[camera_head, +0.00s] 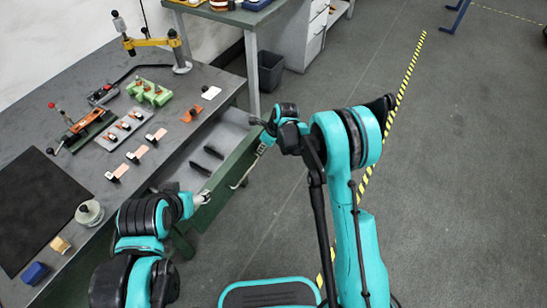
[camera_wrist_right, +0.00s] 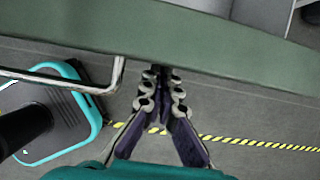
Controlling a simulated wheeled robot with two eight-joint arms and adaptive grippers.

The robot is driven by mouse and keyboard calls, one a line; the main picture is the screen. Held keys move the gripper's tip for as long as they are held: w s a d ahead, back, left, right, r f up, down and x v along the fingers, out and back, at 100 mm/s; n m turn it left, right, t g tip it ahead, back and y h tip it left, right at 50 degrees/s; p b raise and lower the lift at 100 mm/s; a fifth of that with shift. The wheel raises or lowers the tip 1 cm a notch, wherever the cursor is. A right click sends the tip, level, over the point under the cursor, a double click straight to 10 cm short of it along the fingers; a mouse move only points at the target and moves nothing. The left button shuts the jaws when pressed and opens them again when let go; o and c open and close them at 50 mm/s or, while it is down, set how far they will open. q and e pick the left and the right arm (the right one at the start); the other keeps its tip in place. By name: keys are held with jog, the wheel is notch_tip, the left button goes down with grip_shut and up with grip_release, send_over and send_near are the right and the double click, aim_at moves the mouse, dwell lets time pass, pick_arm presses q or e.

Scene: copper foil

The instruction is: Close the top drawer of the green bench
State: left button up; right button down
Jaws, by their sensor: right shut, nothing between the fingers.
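The green bench (camera_head: 50,105) stands at the left in the head view. Its top drawer (camera_head: 232,172) is pulled open; the grey inside shows with dark items in it. The drawer's green front also fills the upper part of the right wrist view (camera_wrist_right: 190,48), with a metal bar handle (camera_wrist_right: 70,82) at left. My right gripper (camera_head: 259,123) is at the far end of the drawer front. In the right wrist view it (camera_wrist_right: 160,76) is shut and empty, its tips at the front's edge; contact is unclear. My left gripper (camera_head: 199,197) is near the drawer's near end, its fingers unclear.
A dark bin (camera_head: 270,70) stands beyond. The floor at right is open, with a striped line (camera_head: 405,80).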

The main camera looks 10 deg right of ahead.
jog(key=w+a, duration=0.3)
jog(key=a, duration=0.1)
jog(key=w+a, duration=0.4)
jog(key=a, duration=0.1)
jog(key=w+a, duration=0.3)
jog(key=a, duration=0.1)
jog(key=shift+w+a, duration=0.15)
jog(key=shift+a, duration=0.2)
jog(key=shift+f, duration=0.1)
